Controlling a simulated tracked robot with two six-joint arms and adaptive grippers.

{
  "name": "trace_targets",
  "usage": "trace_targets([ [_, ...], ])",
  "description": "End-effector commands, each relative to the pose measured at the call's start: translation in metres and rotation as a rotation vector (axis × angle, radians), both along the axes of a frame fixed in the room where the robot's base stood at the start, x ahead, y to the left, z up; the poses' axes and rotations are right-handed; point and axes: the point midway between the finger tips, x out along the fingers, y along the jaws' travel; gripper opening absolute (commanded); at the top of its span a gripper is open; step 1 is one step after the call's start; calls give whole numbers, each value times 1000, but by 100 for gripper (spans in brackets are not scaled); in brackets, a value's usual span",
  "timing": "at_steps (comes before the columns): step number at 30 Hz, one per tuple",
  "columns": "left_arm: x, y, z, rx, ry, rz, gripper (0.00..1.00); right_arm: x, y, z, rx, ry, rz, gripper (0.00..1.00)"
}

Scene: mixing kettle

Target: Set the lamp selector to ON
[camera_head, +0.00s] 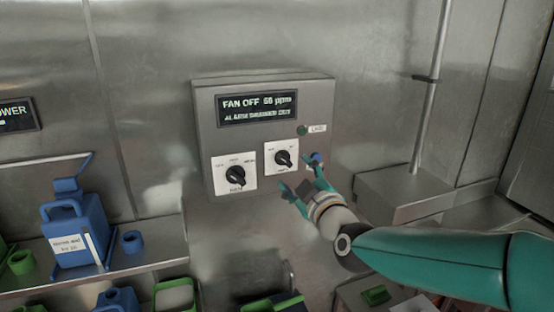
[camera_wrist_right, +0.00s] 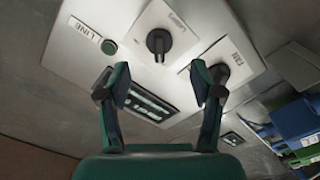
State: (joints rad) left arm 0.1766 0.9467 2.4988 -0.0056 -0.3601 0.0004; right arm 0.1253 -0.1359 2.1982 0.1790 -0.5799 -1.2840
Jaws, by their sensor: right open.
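A grey control box (camera_head: 205,120) is fixed to the metal wall and carries a display (camera_head: 258,108) reading "FAN OFF 56 ppm"; its second line is blurred. Two white plates with black knobs sit below it. I take the right one as the lamp selector (camera_head: 284,158); it also shows at the top of the right wrist view (camera_wrist_right: 158,42). Its exact setting is too small to read. The left one is the fan selector (camera_head: 236,175). My right gripper (camera_head: 300,175) is open and empty, just below and right of the lamp selector, apparently apart from it. My left gripper is out of view.
A green indicator (camera_head: 302,130) with a small label sits above the lamp selector. A shelf (camera_head: 150,262) at left holds a blue jug (camera_head: 72,238) and a blue cup (camera_head: 132,242). A vertical pipe (camera_head: 432,90) stands at right. Green and blue items lie below the box.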

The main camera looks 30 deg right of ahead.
Motion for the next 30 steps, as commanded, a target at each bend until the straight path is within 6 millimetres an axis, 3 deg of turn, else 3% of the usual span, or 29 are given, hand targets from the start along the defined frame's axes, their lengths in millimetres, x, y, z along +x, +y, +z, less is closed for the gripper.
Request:
trace_targets([
  [12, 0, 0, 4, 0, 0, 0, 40, 51, -11, 0, 0, 1, 1, 66],
  [30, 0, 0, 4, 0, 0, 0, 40, 58, -13, 1, 0, 1, 2, 66],
])
